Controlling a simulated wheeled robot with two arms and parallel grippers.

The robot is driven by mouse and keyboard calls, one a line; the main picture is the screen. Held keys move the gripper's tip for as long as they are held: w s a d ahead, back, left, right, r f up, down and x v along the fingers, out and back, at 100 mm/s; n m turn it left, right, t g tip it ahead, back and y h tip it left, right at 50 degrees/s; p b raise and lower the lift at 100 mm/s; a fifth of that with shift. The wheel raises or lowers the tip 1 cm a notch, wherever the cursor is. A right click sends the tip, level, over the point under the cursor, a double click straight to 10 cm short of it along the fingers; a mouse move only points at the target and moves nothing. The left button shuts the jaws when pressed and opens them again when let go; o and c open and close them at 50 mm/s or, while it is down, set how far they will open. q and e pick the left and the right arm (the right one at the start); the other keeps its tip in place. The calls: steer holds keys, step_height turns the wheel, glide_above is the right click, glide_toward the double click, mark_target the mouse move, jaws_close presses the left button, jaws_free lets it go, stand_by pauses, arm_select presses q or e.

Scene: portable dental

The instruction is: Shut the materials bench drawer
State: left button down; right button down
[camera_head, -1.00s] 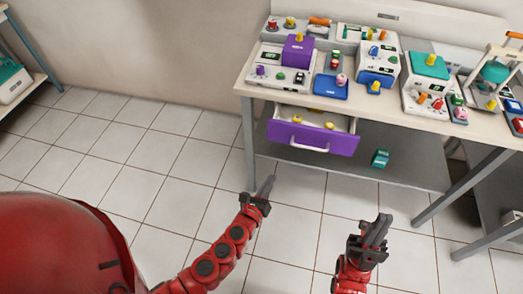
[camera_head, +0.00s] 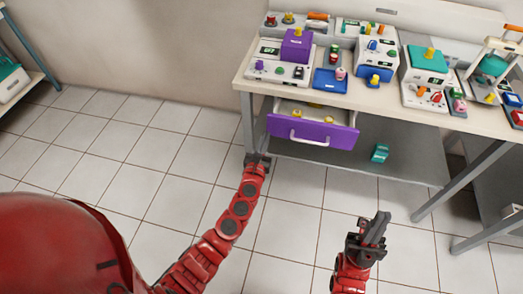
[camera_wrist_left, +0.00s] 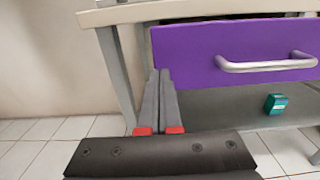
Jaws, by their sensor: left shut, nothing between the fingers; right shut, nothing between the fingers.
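The materials bench drawer has a purple front (camera_head: 330,137) with a pale bar handle (camera_head: 308,140). It hangs under the bench top at the left and stands open, with yellow items inside. My left gripper (camera_head: 259,142) is shut and empty at the drawer's left end. In the left wrist view its two fingers (camera_wrist_left: 162,74) are together, their tips overlapping the left edge of the purple front (camera_wrist_left: 200,55); I cannot tell whether they touch it. The handle (camera_wrist_left: 265,66) is to their right. My right gripper (camera_head: 382,217) is shut and empty, lower right of the drawer.
The bench top (camera_head: 300,91) carries several devices and small coloured parts. A grey lower shelf (camera_head: 405,165) holds a teal box (camera_head: 380,153). A bench leg (camera_head: 248,122) stands left of the drawer. The tiled floor in front is clear.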

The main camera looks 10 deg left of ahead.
arm_select(q)
steer(key=shift+w, duration=1.15)
